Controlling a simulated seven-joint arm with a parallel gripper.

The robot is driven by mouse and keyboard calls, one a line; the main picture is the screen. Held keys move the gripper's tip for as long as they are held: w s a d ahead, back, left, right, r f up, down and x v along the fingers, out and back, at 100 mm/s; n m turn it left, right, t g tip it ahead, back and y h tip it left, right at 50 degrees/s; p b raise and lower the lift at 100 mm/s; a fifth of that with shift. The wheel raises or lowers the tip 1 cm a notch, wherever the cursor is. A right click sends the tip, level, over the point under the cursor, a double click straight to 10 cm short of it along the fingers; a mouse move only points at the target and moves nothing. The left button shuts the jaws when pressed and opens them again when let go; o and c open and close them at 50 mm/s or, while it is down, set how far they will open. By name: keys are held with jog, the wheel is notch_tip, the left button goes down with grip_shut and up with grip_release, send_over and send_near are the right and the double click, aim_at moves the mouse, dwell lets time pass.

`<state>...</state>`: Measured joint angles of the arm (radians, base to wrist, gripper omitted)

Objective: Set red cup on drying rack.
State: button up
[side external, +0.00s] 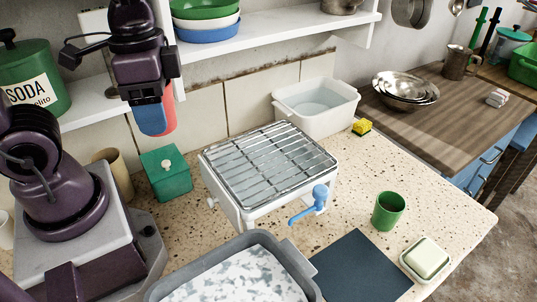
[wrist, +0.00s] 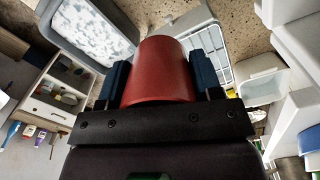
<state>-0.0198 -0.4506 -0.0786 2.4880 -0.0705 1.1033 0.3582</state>
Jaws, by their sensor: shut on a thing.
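My gripper (side external: 157,120) is shut on the red cup (side external: 170,112) and holds it in the air at the upper left of the side external view. A blue finger covers part of the cup there. In the wrist view the red cup (wrist: 160,72) sits between the two dark blue fingers. The drying rack (side external: 268,165) is a metal wire grid on a white base on the speckled counter. It is empty, lower than the cup and to its right. Part of the rack (wrist: 214,62) shows behind the cup in the wrist view.
A green box (side external: 165,175) stands left of the rack, and a white basin (side external: 315,108) with water behind it. A blue tap handle (side external: 308,205) sticks out in front. A green cup (side external: 388,210) and soap dish (side external: 426,259) are at right. A shelf (side external: 270,38) runs above.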

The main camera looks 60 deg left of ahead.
jog(key=shift+s+f, duration=0.1)
jog(key=shift+s, duration=0.05)
jog(key=w+f, duration=0.4)
jog(key=w, duration=0.5)
send_over(246, 165)
jog(key=f, duration=0.5)
jog(key=shift+s, duration=0.35)
jog(key=shift+w+d+f, duration=0.1)
jog(key=shift+w+f, duration=0.1)
jog(key=shift+f, duration=0.8)
jog(key=shift+w+f, duration=0.15)
jog(key=shift+f, duration=0.8)
jog(key=shift+f, duration=0.15)
jog(key=o, duration=1)
